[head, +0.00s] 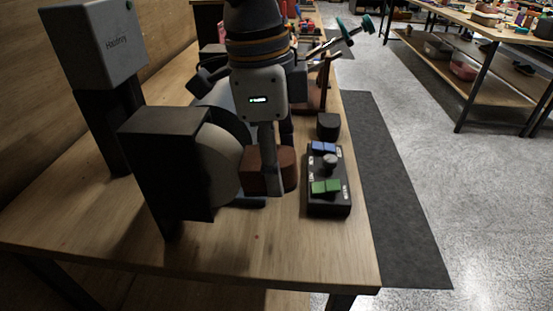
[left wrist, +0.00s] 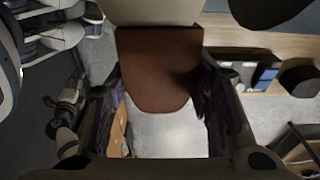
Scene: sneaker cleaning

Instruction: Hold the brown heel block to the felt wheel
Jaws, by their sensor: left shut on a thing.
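The brown heel block (head: 256,170) is held between the fingers of my left gripper (head: 266,178), which hangs over the bench. In the left wrist view, the block (left wrist: 160,68) sits between the two dark fingers. The pale felt wheel (head: 217,163) is partly inside a dark housing, directly left of the block. The block's end is right at the wheel's face; the wheel's edge (left wrist: 160,10) also shows against the block in the left wrist view. I cannot tell whether they press together. My right gripper is not in view.
A black control box (head: 329,196) with blue and green buttons and a knob lies right of the block. A dark guard housing (head: 165,165) and a grey box (head: 95,45) on a post stand left. The bench front (head: 250,255) is clear.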

